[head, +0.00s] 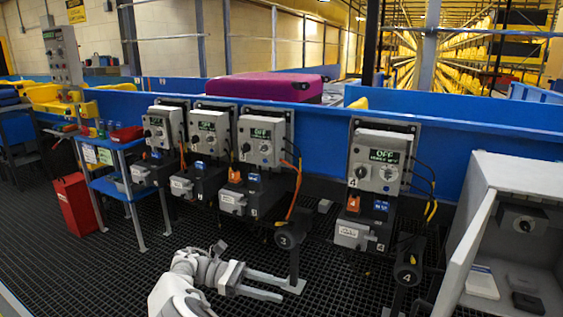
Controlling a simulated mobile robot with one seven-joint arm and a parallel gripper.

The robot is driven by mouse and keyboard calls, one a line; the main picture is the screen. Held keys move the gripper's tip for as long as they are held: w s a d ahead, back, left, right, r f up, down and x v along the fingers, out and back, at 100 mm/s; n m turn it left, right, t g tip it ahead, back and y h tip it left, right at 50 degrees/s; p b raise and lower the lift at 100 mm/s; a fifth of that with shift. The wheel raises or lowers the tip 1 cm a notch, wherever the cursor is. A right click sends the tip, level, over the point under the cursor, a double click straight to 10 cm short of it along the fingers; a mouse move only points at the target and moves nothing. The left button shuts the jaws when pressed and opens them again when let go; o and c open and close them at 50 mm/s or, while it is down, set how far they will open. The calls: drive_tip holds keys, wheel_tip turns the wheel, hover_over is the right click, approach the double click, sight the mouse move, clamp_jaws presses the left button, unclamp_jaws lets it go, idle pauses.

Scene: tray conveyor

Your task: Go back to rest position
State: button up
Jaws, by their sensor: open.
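My gripper (283,287) is low in the middle of the head view, above the dark grating floor. Its two fingers point right and stand apart, with nothing between them. My white arm reaches in from the bottom edge. The fingertips are near the foot of the post of the station marked 3; I cannot tell whether they touch it.
Several grey control boxes with OFF displays, such as the one marked 4 (382,160), line the blue conveyor wall (480,133). An open grey cabinet (515,170) stands at right. A blue cart (108,185) and red bin (78,204) stand left. The grating (120,270) at lower left is clear.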

drive_tip(key=s+d+r+m+y, duration=0.3)
drive_tip(key=d+r+y, duration=0.3)
drive_tip(key=d, duration=0.2)
drive_tip(key=s+d+r+m+y, duration=0.3)
drive_tip(key=d+r+y, duration=0.2)
drive_tip(key=d, duration=0.2)
drive_tip(key=s+d+r+m+t+y, duration=0.1)
drive_tip(key=s+r+m+t+y, duration=0.3)
drive_tip(key=s, duration=0.5)
drive_tip(key=s+d+r+m+t+y, duration=0.1)
drive_tip(key=s+r+m+t, duration=0.1)
drive_tip(key=s+m+t, duration=0.6)
wheel_tip(320, 180, up, 22)
drive_tip(key=s+n+g+p, duration=0.1)
drive_tip(key=n+g+p, duration=0.1)
drive_tip(key=p, duration=1.9)
drive_tip(key=shift+s+a+f+n+p, duration=0.2)
drive_tip(key=shift+s+n+p, duration=0.1)
drive_tip(key=shift+n, duration=0.2)
drive_tip(key=shift+f, duration=0.1)
